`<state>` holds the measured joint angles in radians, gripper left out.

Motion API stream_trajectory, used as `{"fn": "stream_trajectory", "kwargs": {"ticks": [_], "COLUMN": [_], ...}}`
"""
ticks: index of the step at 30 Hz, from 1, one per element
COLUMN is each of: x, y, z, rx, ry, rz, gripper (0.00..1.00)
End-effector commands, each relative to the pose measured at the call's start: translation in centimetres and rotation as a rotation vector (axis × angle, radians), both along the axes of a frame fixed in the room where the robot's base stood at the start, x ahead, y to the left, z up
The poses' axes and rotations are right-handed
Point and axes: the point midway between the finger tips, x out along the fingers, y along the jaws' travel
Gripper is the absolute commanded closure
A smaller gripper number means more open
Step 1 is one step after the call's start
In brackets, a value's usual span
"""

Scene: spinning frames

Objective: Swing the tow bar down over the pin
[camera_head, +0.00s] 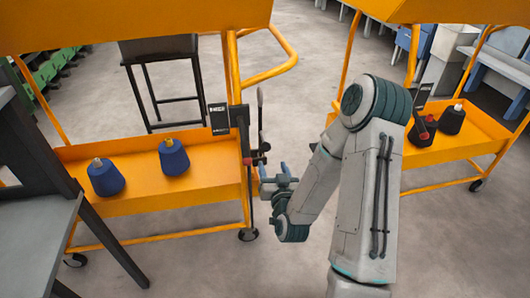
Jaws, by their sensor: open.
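A dark, narrow upright bar (261,118), which looks like the tow bar, stands at the right end of the left orange cart (212,194). It is raised, close to the cart's corner post, with small red parts near its lower end. My gripper (273,171) is just right of and below that bar, with its blue-tipped fingers open. I cannot tell whether a finger touches the bar. The right orange cart (455,150) stands behind my arm. I cannot make out the pin; my arm hides the near left end of that cart.
Two blue yarn cones (174,157) sit on the left cart's lower shelf. A grey table (40,240) stands at the left. Bare floor lies between the carts.

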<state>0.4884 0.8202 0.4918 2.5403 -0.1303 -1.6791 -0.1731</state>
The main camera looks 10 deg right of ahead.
Motion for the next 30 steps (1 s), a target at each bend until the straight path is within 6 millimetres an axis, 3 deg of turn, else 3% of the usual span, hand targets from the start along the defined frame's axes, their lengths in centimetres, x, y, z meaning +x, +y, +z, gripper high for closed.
{"fn": "stream_trajectory", "kwargs": {"ticks": [4,12,18,24,30], "x": [0.5,6.6,9.7,11.2,11.4], "y": [0.0,0.0,0.0,0.0,0.0], "z": [-0.5,-0.1,-0.1,0.0,0.0], "rx": [-0.003,0.0,-0.001,-0.001,-0.002], "ry": [-0.003,-0.001,0.0,0.001,0.002], "rz": [-0.001,0.0,-0.001,-0.001,-0.001], "gripper": [0.45,0.45,0.45,0.45,0.45]}}
